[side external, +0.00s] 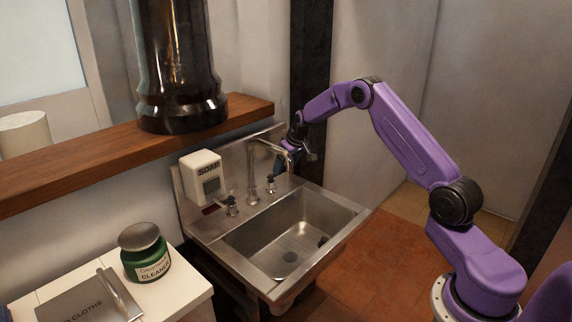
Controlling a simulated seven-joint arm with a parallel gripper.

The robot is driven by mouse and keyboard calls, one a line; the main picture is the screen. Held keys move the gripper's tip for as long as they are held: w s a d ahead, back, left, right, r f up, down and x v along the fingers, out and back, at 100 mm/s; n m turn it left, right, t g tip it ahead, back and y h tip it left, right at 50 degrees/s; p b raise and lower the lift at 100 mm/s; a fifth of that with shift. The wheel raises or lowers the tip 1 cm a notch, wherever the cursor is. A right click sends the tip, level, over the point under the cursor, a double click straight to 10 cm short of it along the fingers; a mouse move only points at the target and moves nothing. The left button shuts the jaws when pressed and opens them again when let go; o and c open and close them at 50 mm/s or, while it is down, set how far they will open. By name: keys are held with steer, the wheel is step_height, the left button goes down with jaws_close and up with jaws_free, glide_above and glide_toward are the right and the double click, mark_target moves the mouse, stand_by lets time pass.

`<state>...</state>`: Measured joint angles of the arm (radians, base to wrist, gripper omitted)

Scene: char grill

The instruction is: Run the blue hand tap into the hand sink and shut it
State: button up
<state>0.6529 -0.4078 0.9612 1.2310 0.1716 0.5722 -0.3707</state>
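The hand sink (262,262) is a steel basin against the wall, with a tall curved spout (252,165) at its back. Two small taps stand at the back rim: a left tap (231,206) and a right tap (271,185). A dark blue part shows just above the right tap; I cannot tell whether it belongs to the tap or to my gripper. My gripper (283,165) is at the back right of the sink, close to the spout and above the right tap. Its fingers are small and partly hidden, so contact is unclear. No water stream is visible.
A white soap dispenser (203,178) is at the sink's back left. A green cleaner jar (145,253) and a cloths box (90,300) are on the white counter (185,300). A wooden shelf (75,165) bears a large dark cylinder (178,65). Tiled floor (375,255) is clear to the right.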

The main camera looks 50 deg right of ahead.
steer(key=shift+s, duration=0.1)
steer(key=s+m, duration=0.1)
steer(key=m, duration=0.1)
steer(key=s+m+h, duration=0.1)
steer(key=shift+a+m, duration=0.4)
steer(key=shift+s+a+m+g+h, duration=0.2)
steer(key=shift+s+m+h, duration=0.15)
steer(key=shift+m, duration=0.25)
steer(key=shift+s+a+m+g+h, duration=0.1)
steer(key=shift+s+a+m+h, duration=0.1)
steer(key=shift+m+h, duration=0.3)
steer(key=m, duration=0.1)
steer(key=s+a+m+g, duration=0.1)
steer(key=m, duration=0.1)
steer(key=shift+s+a+h, duration=0.1)
steer(key=shift+a+h, duration=0.05)
steer(key=shift+h, duration=0.2)
steer(key=shift+s+a+m+g+h, duration=0.15)
steer(key=shift+s+a+m+g, duration=0.15)
steer(key=shift+m, duration=0.55)
steer(key=shift+s+a+m+g+h, duration=0.15)
steer(key=shift+a+m, duration=0.25)
steer(key=shift+m, duration=0.45)
steer(key=o, duration=1.2)
steer(key=shift+o, duration=0.2)
